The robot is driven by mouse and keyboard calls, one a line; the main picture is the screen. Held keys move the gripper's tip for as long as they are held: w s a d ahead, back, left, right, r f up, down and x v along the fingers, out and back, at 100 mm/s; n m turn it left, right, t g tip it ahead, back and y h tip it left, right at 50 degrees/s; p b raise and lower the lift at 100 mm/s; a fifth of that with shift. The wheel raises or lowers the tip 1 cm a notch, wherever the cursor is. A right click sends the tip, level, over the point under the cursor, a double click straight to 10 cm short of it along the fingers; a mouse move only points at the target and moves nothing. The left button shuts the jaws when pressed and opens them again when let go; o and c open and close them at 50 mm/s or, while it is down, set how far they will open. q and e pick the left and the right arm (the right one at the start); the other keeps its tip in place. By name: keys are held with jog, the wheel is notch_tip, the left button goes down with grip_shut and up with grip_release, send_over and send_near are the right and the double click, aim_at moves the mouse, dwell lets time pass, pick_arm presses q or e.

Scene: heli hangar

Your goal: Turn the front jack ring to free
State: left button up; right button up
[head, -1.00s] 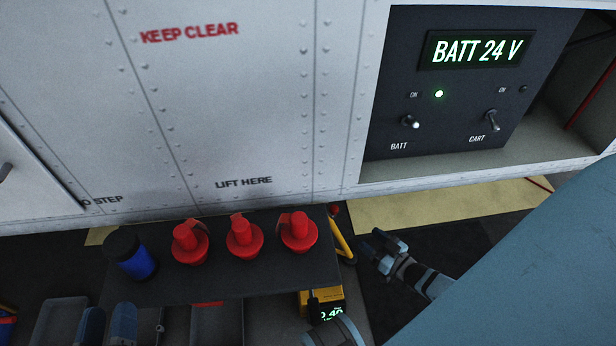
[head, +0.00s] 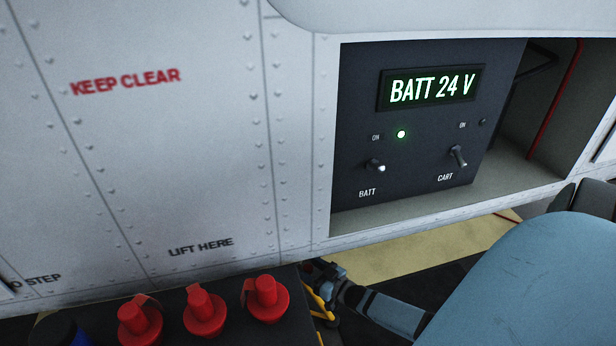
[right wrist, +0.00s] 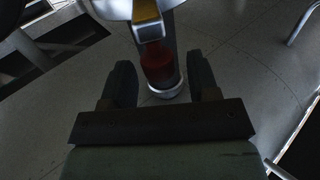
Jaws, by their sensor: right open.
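In the right wrist view a red collar (right wrist: 158,66) sits on an upright metal post, between and beyond the fingers of my right gripper (right wrist: 162,88). The collar looks like the jack ring, but I cannot read its setting. The fingers are open, one on each side of the post; contact cannot be made out. A yellow and grey part (right wrist: 147,22) covers the collar's upper side. In the head view my right gripper (head: 324,272) is low beside the aircraft skin, by the yellow jack legs (head: 318,305), and hides the ring. My left gripper is out of view.
Several red plugs (head: 266,299) stand on a dark tray top at the lower left, close to my right gripper. The white fuselage (head: 200,190) rises just behind. A recessed panel (head: 400,150) reads BATT 24 V, with a lit green lamp and two switches.

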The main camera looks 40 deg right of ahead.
jog(key=shift+w+a, duration=0.1)
jog(key=shift+w, duration=0.6)
grip_shut()
